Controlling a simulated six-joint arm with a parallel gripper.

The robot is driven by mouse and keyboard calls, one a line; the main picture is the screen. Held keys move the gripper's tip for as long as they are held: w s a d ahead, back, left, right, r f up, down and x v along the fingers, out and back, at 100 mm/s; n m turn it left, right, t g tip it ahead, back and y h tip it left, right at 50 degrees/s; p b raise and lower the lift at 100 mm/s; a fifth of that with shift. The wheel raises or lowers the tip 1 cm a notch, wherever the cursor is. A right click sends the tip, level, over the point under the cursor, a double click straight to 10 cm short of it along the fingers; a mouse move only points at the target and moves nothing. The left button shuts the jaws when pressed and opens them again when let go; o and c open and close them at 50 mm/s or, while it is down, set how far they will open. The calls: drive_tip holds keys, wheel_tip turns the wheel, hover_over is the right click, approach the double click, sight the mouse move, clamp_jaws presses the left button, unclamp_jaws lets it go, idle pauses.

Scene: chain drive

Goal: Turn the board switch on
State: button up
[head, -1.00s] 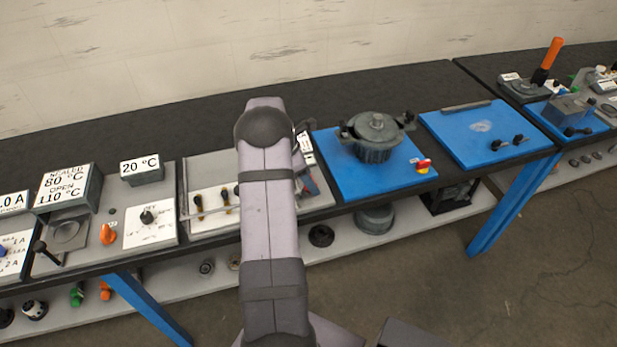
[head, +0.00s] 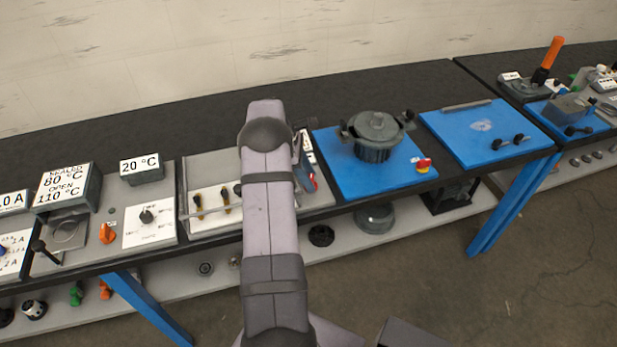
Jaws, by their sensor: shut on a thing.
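A small red and yellow switch (head: 423,165) sits at the front right corner of a blue board (head: 345,188). I cannot tell its setting at this size. A grey lidded pot-like housing (head: 375,135) stands on the same board. My arm rises through the middle of the head view and covers part of the pale panel left of the blue board. My gripper is hidden behind the arm, so its fingers and anything in them do not show. A red and blue part (head: 311,180) shows just right of the arm; I cannot tell what it is.
A pale panel with yellow-and-black handles (head: 226,201) lies left of my arm. Further left are a dial plate (head: 150,235) and a "20 °C" display (head: 140,167). Another blue board (head: 470,150) lies to the right. The table's black back strip (head: 200,120) is clear.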

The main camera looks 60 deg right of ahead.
drive_tip(key=m, duration=0.2)
drive_tip(key=m+y, duration=0.1)
drive_tip(key=m, duration=0.1)
drive_tip(key=shift+d+m+y+b, duration=0.2)
drive_tip(key=shift+m+y+b, duration=0.1)
drive_tip(key=shift+b, duration=0.05)
drive_tip(key=shift+d+m+y, duration=0.1)
drive_tip(key=shift+m+y, duration=0.2)
drive_tip(key=shift+m, duration=0.4)
drive_tip(key=shift+w+r+m, duration=0.1)
drive_tip(key=shift+r+m, duration=0.1)
drive_tip(key=shift+m, duration=0.1)
drive_tip(key=o, duration=1.1)
drive_tip(key=shift+d, duration=0.1)
drive_tip(key=shift+c, duration=0.2)
drive_tip(key=shift+s, duration=0.2)
